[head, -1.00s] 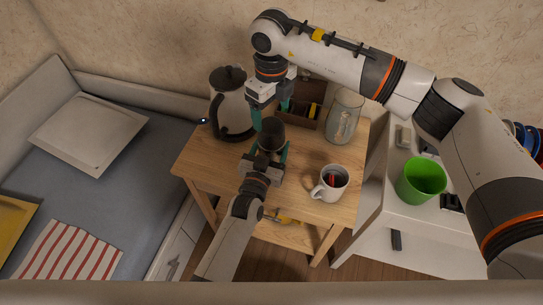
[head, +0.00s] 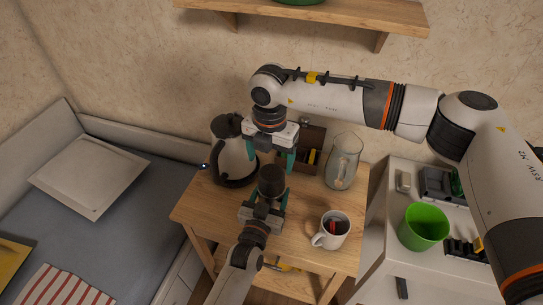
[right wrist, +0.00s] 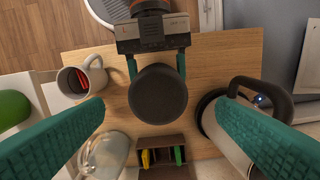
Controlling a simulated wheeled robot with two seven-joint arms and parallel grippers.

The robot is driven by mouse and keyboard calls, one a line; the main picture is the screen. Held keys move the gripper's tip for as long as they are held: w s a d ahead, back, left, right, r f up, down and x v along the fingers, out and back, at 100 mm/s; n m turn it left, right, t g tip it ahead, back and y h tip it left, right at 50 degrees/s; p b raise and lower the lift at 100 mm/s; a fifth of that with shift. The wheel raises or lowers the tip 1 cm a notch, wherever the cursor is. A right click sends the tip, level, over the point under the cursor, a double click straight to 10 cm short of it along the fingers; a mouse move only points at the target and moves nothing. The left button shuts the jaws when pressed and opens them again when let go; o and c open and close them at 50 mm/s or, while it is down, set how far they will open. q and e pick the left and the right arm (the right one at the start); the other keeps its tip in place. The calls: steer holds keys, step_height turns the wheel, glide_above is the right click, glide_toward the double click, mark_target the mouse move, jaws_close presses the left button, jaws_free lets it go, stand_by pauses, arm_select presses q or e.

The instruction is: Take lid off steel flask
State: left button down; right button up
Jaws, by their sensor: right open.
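The steel flask (head: 271,184) stands upright near the middle of the wooden table, its dark round lid (right wrist: 158,94) facing up in the right wrist view. My left gripper (head: 266,203) comes from the front, with its teal fingers on both sides of the flask, seemingly closed on its body; the contact is partly hidden. My right gripper (head: 270,163) is above and just behind the flask, pointing down, open and empty. In the right wrist view its two fingers are wide apart, with the lid between and beyond them. The flask's lower body is hidden.
A kettle (head: 231,155) stands left of the flask and a glass jug (head: 343,163) to the right. A white mug (head: 331,230) is at front right. A dark box (head: 309,143) is behind. A green cup (head: 423,227) stands on the white cabinet. A shelf (head: 345,12) hangs above.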

mark_target(272, 172)
steer(key=shift+d+m, duration=0.15)
steer(key=shift+m, duration=1.05)
steer(key=shift+f+m, duration=0.1)
steer(key=shift+m, duration=0.2)
steer(key=shift+f, duration=0.25)
step_height(272, 172, down, 7)
steer(key=shift+f, duration=0.2)
steer(key=shift+c, duration=0.6)
